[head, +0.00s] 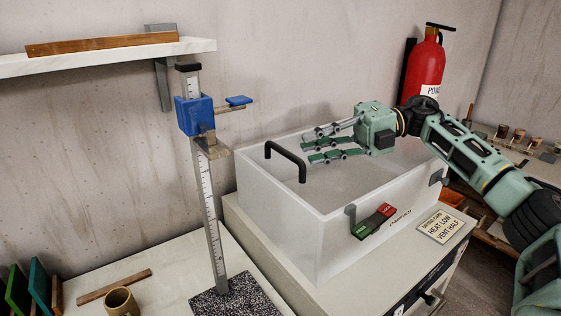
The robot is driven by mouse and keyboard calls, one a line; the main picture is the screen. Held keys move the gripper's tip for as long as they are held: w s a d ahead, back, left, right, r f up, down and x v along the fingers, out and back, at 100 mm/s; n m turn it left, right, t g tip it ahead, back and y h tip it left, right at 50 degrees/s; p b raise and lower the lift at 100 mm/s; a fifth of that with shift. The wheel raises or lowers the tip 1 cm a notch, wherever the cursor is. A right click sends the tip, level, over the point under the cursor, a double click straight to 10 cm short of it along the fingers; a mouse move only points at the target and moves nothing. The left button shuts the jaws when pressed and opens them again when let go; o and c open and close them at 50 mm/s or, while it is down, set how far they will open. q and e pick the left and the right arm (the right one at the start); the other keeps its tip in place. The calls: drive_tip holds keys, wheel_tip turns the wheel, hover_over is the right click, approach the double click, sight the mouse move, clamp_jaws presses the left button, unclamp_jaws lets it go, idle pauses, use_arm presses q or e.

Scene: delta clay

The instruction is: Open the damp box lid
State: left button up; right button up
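The damp box (345,240) is a large pale box on a bench in the middle of the head view. A black arched handle (287,161) stands upright at the left of its top. The top looks pale and slightly see-through, and I cannot clearly tell the lid's surface from the inside. My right gripper (322,144) reaches in from the right over the box top. Its green-grey fingers point left towards the handle, spread apart with nothing between them. The fingertips look just right of the handle, apart from it. My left gripper is not in view.
A measuring stand with a blue slider (196,115) rises left of the box. A shelf (110,55) holds a wooden strip. A red-green switch (373,221) is on the box front; a label plate (440,226) lies beside it. A red extinguisher (424,68) stands behind my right arm.

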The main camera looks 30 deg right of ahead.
sight(284, 152)
drive_tip(key=p+x, duration=0.1)
drive_tip(key=x, duration=0.5)
drive_tip(key=shift+a+r, duration=0.15)
drive_tip(key=shift+a, duration=0.45)
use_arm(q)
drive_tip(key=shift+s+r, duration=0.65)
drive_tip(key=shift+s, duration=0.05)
use_arm(e)
clamp_jaws()
